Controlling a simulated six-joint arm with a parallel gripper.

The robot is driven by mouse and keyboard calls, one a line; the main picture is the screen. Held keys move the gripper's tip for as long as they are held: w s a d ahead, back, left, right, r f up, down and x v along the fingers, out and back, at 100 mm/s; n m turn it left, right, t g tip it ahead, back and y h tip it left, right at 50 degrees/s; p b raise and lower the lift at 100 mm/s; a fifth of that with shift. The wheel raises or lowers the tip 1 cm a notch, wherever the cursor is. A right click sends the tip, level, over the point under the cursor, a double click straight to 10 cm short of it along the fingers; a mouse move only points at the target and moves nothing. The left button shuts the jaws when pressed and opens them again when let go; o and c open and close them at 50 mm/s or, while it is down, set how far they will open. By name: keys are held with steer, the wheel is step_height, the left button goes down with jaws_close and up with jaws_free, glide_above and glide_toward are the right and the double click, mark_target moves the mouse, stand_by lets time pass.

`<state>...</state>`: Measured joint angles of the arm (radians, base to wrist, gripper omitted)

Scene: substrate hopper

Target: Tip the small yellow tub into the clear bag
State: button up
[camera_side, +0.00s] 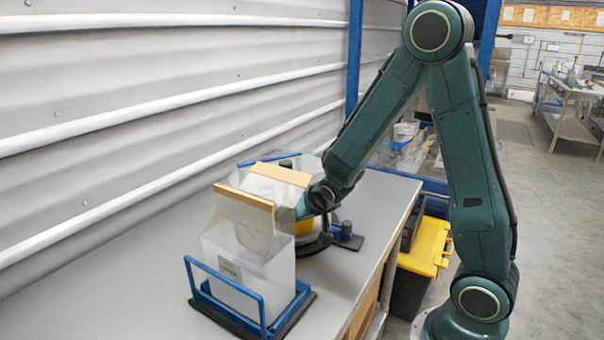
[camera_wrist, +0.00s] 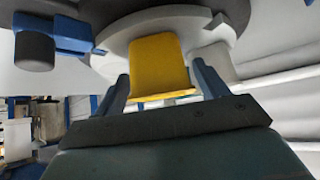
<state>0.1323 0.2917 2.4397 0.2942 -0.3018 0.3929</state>
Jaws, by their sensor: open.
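The small yellow tub (camera_wrist: 160,66) stands on a round grey platform (camera_wrist: 113,45) in the wrist view, between my gripper's two fingers. My gripper (camera_wrist: 160,80) is open, with a gap showing on each side of the tub. In the side view a sliver of yellow tub (camera_side: 303,227) shows beside my gripper (camera_side: 309,207), mostly hidden behind the bag. The clear bag (camera_side: 226,247) stands upright in a blue frame (camera_side: 224,276) on the bench. Tan strips (camera_side: 244,198) edge its top. I cannot see inside it clearly.
A pale round object (camera_wrist: 216,62) stands close to the tub's right in the wrist view. A blue bracket with a dark knob (camera_wrist: 35,50) is at the left. The grey bench (camera_side: 120,285) is clear left of the bag. A corrugated wall (camera_side: 150,120) runs behind.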

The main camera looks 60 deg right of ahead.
steer(key=c, duration=0.8)
steer(key=shift+o, duration=0.2)
steer(key=shift+r, duration=0.15)
steer(key=shift+r, duration=2.85)
steer(key=shift+r, duration=0.15)
